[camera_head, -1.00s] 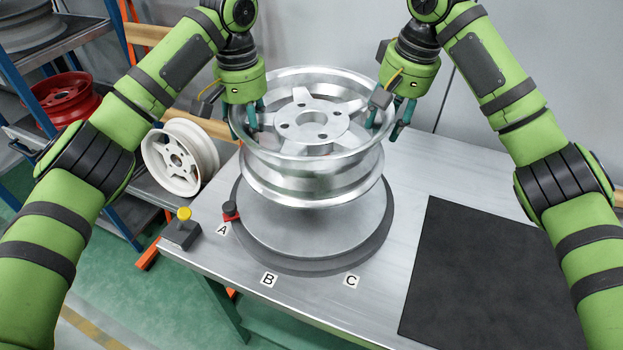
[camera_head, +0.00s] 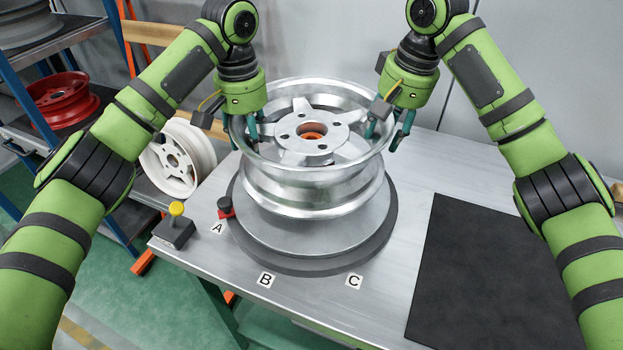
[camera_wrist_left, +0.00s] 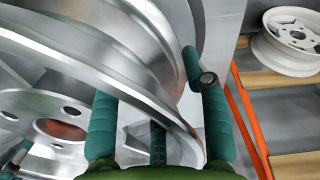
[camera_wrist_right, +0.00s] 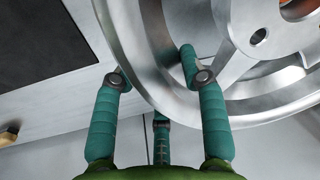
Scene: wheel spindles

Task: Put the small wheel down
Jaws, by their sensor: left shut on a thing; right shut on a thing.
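The silver five-spoke wheel (camera_head: 318,190) is level above the round grey turntable (camera_head: 300,250). An orange spindle end (camera_head: 312,130) shows in its centre hole. I cannot tell whether the wheel's underside touches the plate. My left gripper (camera_head: 247,132) is shut on the left side of its rim, and the rim lies between the fingers in the left wrist view (camera_wrist_left: 130,60). My right gripper (camera_head: 386,132) is shut on the right side of the rim, also seen in the right wrist view (camera_wrist_right: 150,60).
A red-and-black button (camera_head: 225,208) and a yellow-knobbed box (camera_head: 176,230) stand left of the turntable. Labels A, B and C lie along the front. A black mat (camera_head: 490,280) lies clear on the right.

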